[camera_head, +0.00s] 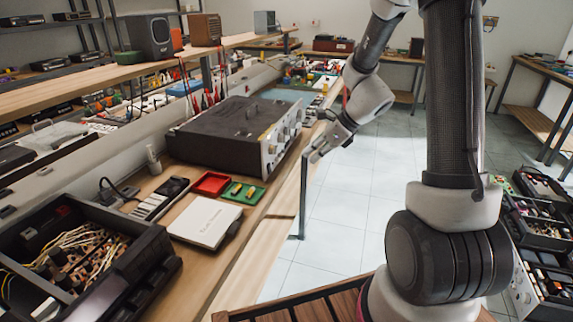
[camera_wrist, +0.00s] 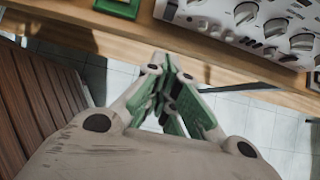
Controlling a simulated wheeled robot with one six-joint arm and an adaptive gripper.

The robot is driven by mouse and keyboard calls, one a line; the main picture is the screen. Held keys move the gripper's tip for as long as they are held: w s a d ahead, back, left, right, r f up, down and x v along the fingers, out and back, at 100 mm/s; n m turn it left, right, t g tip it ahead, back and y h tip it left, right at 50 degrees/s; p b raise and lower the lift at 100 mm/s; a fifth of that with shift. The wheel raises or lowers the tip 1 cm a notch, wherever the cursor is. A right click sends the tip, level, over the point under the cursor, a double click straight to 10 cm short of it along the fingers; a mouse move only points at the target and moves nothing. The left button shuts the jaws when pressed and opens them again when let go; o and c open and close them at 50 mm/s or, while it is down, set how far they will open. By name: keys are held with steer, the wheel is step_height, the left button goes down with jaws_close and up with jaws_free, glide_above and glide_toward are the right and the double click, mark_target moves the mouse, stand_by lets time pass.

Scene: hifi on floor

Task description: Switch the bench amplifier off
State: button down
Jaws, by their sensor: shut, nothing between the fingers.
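The bench amplifier (camera_head: 238,132) is a dark box with a silver front panel, standing on the wooden bench in the head view. Its front panel with knobs and small switches shows at the top right of the wrist view (camera_wrist: 262,22). Which way any switch is set is too small to tell. My gripper (camera_head: 315,156) is in front of the bench edge, to the right of the amplifier's panel and apart from it. In the wrist view its green-padded fingers (camera_wrist: 168,72) are shut and empty, pointing toward the bench edge, left of the panel.
On the bench nearer me lie a red tray (camera_head: 211,183), a green tray (camera_head: 243,192), a white box (camera_head: 205,221) and an open black case of wires (camera_head: 75,255). Red test leads (camera_head: 208,98) hang behind the amplifier.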

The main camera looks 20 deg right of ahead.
mark_target(270, 169)
steer(key=x, duration=0.8)
steer(key=a+r+x, duration=0.1)
steer(key=x, duration=0.2)
steer(key=shift+w+a+f, duration=0.25)
steer(key=shift+w+f, duration=0.05)
steer(key=shift+w, duration=0.25)
steer(key=shift+w+a+f, duration=0.1)
steer(key=shift+w+a, duration=0.45)
steer(key=shift+a, duration=0.1)
steer(key=shift+w+a+f, duration=0.15)
steer(key=shift+a+f, duration=0.05)
steer(key=shift+a, duration=0.1)
steer(key=shift+d, duration=0.1)
steer(key=shift+r, duration=0.15)
steer(key=shift+r, duration=0.75)
